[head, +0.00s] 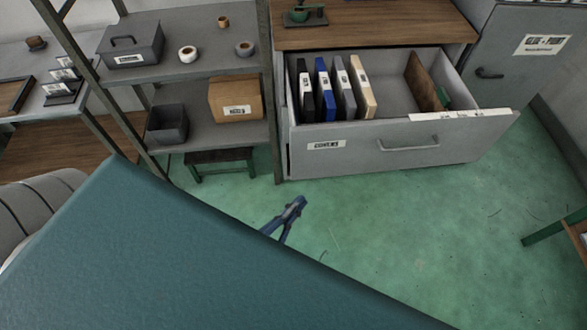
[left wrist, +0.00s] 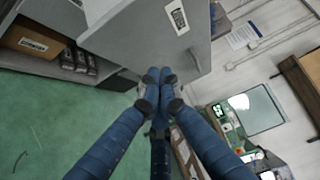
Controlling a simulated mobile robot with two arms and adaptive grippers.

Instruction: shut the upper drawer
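The upper drawer (head: 365,150) stands pulled out under a wooden top, in the head view at upper right. It has a grey front with a bar handle (head: 408,144) and a label at left. Inside are several binders and a brown board. My left gripper (head: 297,203) has blue fingers and shows in front of the drawer, lower in the picture, apart from it. In the left wrist view its fingertips (left wrist: 158,76) meet, with nothing visible between them. Beyond them is a grey labelled panel (left wrist: 140,35), which looks like the drawer front. My right gripper is not in view.
A metal shelf (head: 205,70) with boxes and rolls stands left of the drawer. A small dark stool (head: 218,160) is beneath it. A grey cabinet (head: 510,60) is at right. The green floor before the drawer is clear.

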